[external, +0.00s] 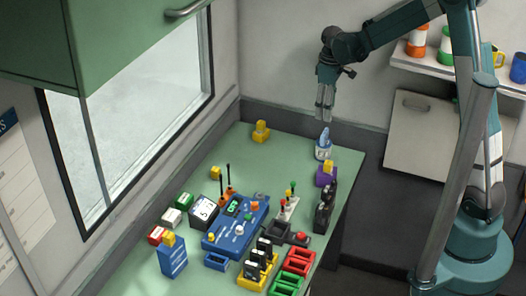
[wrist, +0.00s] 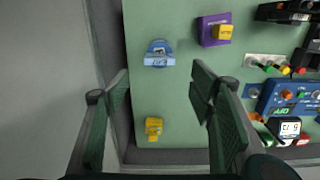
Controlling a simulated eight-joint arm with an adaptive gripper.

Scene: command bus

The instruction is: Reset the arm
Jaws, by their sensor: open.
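My gripper (external: 325,105) hangs pointing down, high above the far right end of the green table (external: 235,155). In the wrist view my gripper (wrist: 160,95) has its two dark green fingers wide apart, with nothing between the pads. Beyond the fingers, below, is a white and blue item (external: 323,148), which also shows in the wrist view (wrist: 159,54). My gripper touches nothing.
A yellow item (external: 261,132) and a purple block with a yellow top (external: 325,174) stand near the far end. A blue console (external: 236,228), a dial box (external: 205,212), and red (external: 299,261) and green trays crowd the front. A shelf (external: 450,75) holds jars and mugs.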

